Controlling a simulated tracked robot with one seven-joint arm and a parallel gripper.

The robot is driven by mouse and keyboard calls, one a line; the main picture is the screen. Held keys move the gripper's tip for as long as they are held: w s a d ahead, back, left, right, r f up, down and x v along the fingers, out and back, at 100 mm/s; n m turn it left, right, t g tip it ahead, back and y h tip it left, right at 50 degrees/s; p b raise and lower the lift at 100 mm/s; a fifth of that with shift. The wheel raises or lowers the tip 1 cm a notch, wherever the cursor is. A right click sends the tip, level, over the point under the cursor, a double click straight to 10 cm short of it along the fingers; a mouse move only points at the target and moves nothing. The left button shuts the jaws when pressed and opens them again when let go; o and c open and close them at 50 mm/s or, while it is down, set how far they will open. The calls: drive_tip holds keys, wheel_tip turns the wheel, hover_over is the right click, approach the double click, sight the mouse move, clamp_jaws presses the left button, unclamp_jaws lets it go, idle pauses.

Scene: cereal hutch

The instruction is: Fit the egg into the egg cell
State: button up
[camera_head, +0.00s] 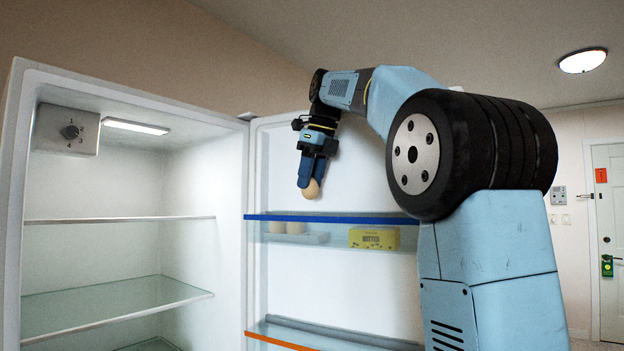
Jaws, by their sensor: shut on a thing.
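My gripper (310,182) points down with its blue fingers shut on a brown egg (312,189). The egg's lower end shows below the fingertips. It is in front of the inside of the open fridge door, a little above the blue-edged door shelf (340,218) in the picture. A pale egg tray (312,238) sits on that shelf, seen through its front. Eggs (276,227) stand in the left part of the tray. The tray's right part looks empty, and its separate cells are too small to make out clearly.
A yellow butter box (374,238) stands on the same door shelf, right of the tray. An orange-edged shelf (290,340) is lower on the door. The fridge interior at left has glass shelves (110,305) with nothing visible on them.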

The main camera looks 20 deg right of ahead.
drive_tip(key=shift+d+f, duration=0.4)
drive_tip(key=shift+f, duration=0.3)
drive_tip(key=shift+w+d+f, duration=0.1)
drive_tip(key=shift+w+f, duration=0.05)
drive_tip(key=shift+f, duration=1.7)
drive_tip(key=shift+w+d+f, duration=0.1)
drive_tip(key=shift+f, duration=1.75)
drive_tip(key=shift+a+f, duration=0.1)
drive_tip(key=shift+f, duration=0.25)
idle(0.3)
drive_tip(key=o, duration=0.8)
drive_tip(key=shift+o, duration=0.2)
drive_tip(key=shift+r, duration=0.1)
drive_tip(key=v, duration=1.3)
drive_tip(key=shift+r, duration=0.2)
drive_tip(key=shift+s, duration=0.1)
